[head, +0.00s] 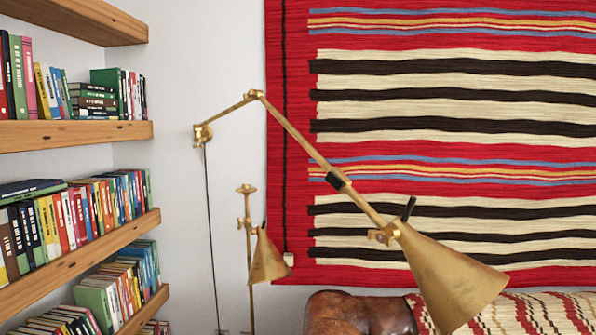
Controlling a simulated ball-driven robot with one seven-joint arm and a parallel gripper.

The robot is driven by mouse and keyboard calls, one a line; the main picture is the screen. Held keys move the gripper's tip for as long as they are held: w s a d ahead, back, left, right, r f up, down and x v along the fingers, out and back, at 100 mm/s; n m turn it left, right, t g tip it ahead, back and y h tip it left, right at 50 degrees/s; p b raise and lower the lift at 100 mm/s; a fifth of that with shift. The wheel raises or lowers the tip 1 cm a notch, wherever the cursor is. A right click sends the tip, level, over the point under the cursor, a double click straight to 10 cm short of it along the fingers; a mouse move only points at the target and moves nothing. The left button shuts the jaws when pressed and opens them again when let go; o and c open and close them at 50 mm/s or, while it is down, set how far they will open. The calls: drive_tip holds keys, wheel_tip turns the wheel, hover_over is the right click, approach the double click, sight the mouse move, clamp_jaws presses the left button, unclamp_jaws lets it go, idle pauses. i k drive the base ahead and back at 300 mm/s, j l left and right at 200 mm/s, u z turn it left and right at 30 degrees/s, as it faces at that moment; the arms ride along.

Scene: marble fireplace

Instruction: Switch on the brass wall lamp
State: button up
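The brass wall lamp (305,140) is fixed to the white wall by a small mount (203,134) left of the striped hanging. Its jointed arm rises from the mount, bends, and slopes down to the right. A black piece (338,182) sits on the arm. The cone-shaped brass shade (447,277) hangs at the lower right, opening downward, with a short black stick-like part (408,209) at its top. I see no glow from the shade; its inside is hidden. A dark cord (211,230) runs down from the mount. My gripper is not in view.
A second, smaller brass lamp (267,258) stands behind, left of centre. Wooden shelves (80,133) full of books line the left. A brown leather seat (345,312) with a patterned throw (560,312) is below the shade. A red striped hanging (450,120) covers the wall.

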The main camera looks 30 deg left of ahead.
sight(330, 178)
drive_tip(key=k+u, duration=0.15)
drive_tip(key=u, duration=0.25)
drive_tip(key=k+u, duration=0.15)
drive_tip(key=u, duration=0.3)
